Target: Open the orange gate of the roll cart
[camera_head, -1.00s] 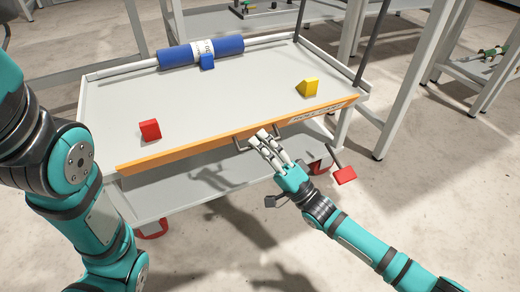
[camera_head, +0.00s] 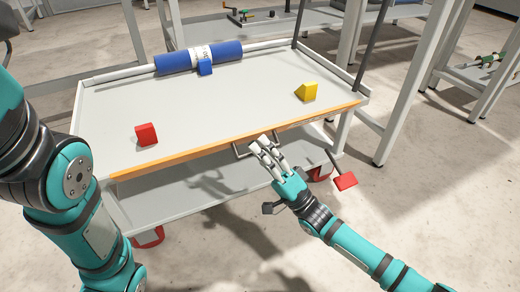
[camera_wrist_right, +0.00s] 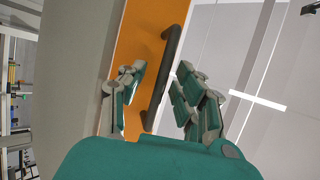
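The orange gate (camera_head: 190,150) is a long narrow panel along the near edge of the roll cart's grey top (camera_head: 215,105). It looks closed, standing along that edge. A dark bar handle (camera_head: 241,151) sticks out from its front; in the right wrist view the handle (camera_wrist_right: 166,75) stands out from the orange face. My right gripper (camera_head: 263,145) is at the handle. Its fingers (camera_wrist_right: 163,95) are spread on both sides of the bar, with visible gaps, so it looks open around it. My left arm shows at the left, but its gripper is out of view.
On the cart top are a red block (camera_head: 146,134), a yellow wedge (camera_head: 307,91), and a blue roll (camera_head: 199,57) on a bar with a blue block (camera_head: 205,67) before it. A red pedal (camera_head: 345,181) sticks out low at right. Benches stand behind; the front floor is clear.

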